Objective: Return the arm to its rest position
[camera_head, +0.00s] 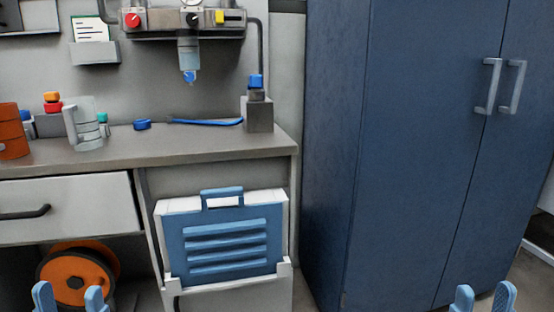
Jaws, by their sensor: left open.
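My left gripper (69,298) shows at the bottom left edge, only its two blue fingertips in view. They stand apart with nothing between them, in front of the open space under the counter. My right gripper (485,300) shows at the bottom right edge, also only as two blue fingertips. They are apart and empty, in front of the blue cabinet. The rest of both arms is out of view.
A grey counter (200,145) carries a clear jug (86,125), a blue tool (205,122) and a grey block (259,115). A blue case (222,245) hangs on its front. An orange reel (75,278) sits below. A tall blue cabinet (420,150) stands right, doors shut.

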